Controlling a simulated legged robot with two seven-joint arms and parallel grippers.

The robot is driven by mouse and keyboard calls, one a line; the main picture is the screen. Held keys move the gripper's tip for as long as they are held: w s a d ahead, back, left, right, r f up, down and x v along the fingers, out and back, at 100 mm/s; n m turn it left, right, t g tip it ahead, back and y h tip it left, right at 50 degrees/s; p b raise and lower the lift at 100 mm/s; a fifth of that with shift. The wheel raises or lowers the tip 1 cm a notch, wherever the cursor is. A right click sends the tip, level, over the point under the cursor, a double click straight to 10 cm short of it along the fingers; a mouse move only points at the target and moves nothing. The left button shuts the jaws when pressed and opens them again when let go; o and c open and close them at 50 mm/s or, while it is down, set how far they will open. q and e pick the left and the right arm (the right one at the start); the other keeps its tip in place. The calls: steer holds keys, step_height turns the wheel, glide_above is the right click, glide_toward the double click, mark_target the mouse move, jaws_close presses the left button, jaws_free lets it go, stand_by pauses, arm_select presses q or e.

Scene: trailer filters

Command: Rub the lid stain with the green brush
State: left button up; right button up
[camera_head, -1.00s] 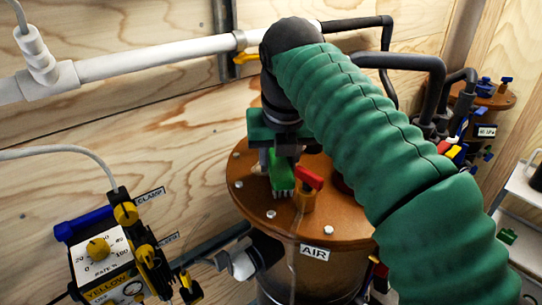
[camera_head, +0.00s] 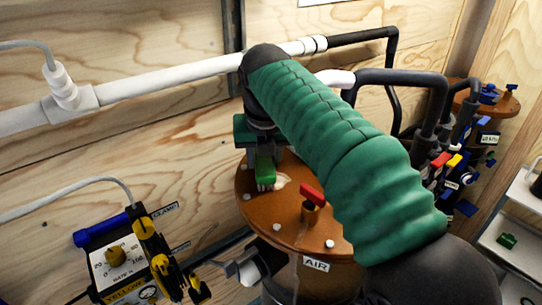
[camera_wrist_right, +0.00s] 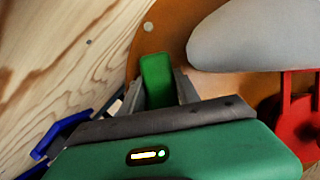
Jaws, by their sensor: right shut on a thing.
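The green brush (camera_head: 264,170) is held upright in my right gripper (camera_head: 258,158) at the back left of the brown lid (camera_head: 290,232). Its bristles are low at the lid, beside a pale stain (camera_head: 281,183); I cannot tell whether they touch it. In the right wrist view the green brush (camera_wrist_right: 157,78) sits between the grey fingers, over the orange-brown lid (camera_wrist_right: 215,88). My green-sleeved right arm covers the lid's right side. My left gripper is out of view.
A red-handled valve (camera_head: 312,198) stands on the lid, right of the brush. A control box (camera_head: 118,262) with yellow knobs is at lower left. A white pipe (camera_head: 165,82) runs along the wood wall. Another lidded drum (camera_head: 495,100) is at right.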

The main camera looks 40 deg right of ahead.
mark_target(282, 179)
steer(key=shift+w, duration=0.35)
steer(key=shift+s+d+p, duration=0.1)
steer(key=shift+d+p, duration=0.1)
steer(key=shift+p, duration=0.1)
steer(key=shift+s+f, duration=0.1)
steer(key=shift+s, duration=0.15)
steer(key=shift+s+a+b, duration=0.15)
steer(key=shift+s+b, duration=0.25)
steer(key=shift+s, duration=1.2)
steer(key=shift+s+a, duration=0.1)
steer(key=shift+s, duration=0.5)
steer(key=shift+s+a+b, duration=0.2)
steer(key=shift+s+b, duration=0.25)
steer(key=shift+s, duration=0.7)
steer(key=shift+p, duration=0.45)
steer(key=shift+w+d+r+p, duration=0.1)
steer(key=shift+w+r+p, duration=0.1)
steer(key=shift+w+p, duration=0.15)
steer(key=w, duration=0.1)
steer(key=w+p, duration=0.1)
steer(key=shift+w+d+p, duration=0.2)
steer(key=shift+w+p, duration=0.1)
steer(key=shift+w, duration=0.3)
steer(key=shift+w+d+p, duration=0.1)
steer(key=shift+w+p, duration=0.75)
steer(key=shift+w, duration=0.55)
steer(key=shift+w+f, duration=0.2)
steer(key=shift+w, duration=0.15)
